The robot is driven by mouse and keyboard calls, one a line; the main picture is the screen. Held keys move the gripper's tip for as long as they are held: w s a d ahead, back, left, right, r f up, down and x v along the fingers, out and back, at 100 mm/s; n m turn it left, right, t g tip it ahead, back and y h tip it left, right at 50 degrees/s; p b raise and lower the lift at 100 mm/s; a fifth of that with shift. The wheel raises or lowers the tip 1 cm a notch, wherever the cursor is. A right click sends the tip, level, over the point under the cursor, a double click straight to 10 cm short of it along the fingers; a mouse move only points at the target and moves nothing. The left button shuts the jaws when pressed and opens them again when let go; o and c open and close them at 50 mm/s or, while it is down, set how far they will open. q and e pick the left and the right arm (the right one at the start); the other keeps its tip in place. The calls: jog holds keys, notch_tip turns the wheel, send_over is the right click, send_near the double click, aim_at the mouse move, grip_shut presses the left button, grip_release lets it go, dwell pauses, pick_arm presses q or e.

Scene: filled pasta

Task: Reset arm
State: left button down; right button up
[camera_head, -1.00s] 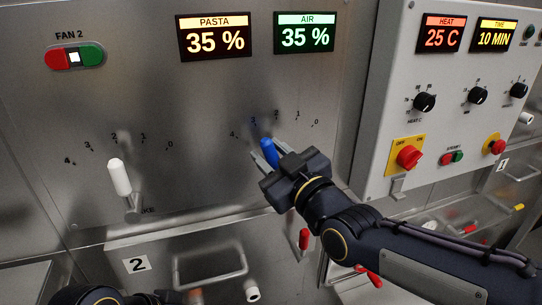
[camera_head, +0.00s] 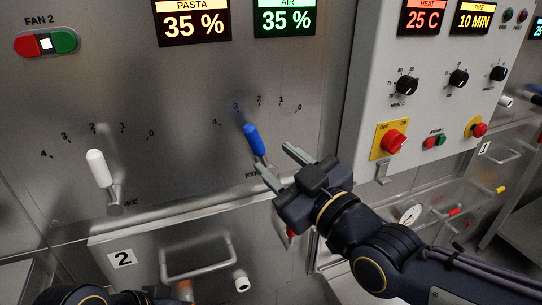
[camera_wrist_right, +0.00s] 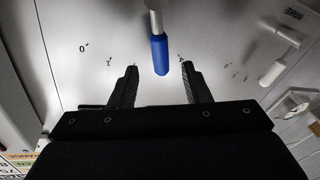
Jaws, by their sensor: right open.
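My right gripper (camera_head: 277,163) is open and empty in front of the steel panel, to the lower right of the blue lever (camera_head: 254,140). The blue lever tilts up and left, toward about the 3 on its scale. Its handle is clear of the fingertips in the head view. In the right wrist view the blue handle (camera_wrist_right: 159,55) shows between and beyond the two spread fingers. Of my left arm, only a dark part (camera_head: 88,296) shows at the bottom left edge; its fingers cannot be made out.
A white lever (camera_head: 97,168) stands on the same panel at left. Below is a drawer marked 2 with a bar handle (camera_head: 200,268). At right, a grey control box (camera_head: 365,110) juts out with knobs and a red switch (camera_head: 394,142). A FAN 2 switch (camera_head: 46,43) is upper left.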

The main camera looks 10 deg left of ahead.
jog(key=d+f+m+g+h, duration=0.1)
jog(key=d+f+m+h, duration=0.2)
jog(key=d+f, duration=0.35)
jog(key=d+f+m+h, duration=0.3)
jog(key=d+m+h, duration=0.1)
jog(key=d, duration=0.6)
jog(key=s+d+f+m+g+h, duration=0.2)
jog(key=s+d+f+m+g, duration=0.15)
jog(key=s+d+f, duration=0.35)
jog(key=s+d+f+m+g+h, duration=0.1)
jog(key=s+d+f+m+g, duration=0.1)
jog(key=s+d+f+m, duration=0.5)
notch_tip(320, 180, up, 13)
jog(key=s+a+n+p, duration=0.2)
jog(key=s+p, duration=0.1)
jog(key=p, duration=0.9)
jog(key=shift+a+g, duration=0.2)
jog(key=shift+g, duration=0.15)
jog(key=shift+n, duration=0.25)
dwell(2.6)
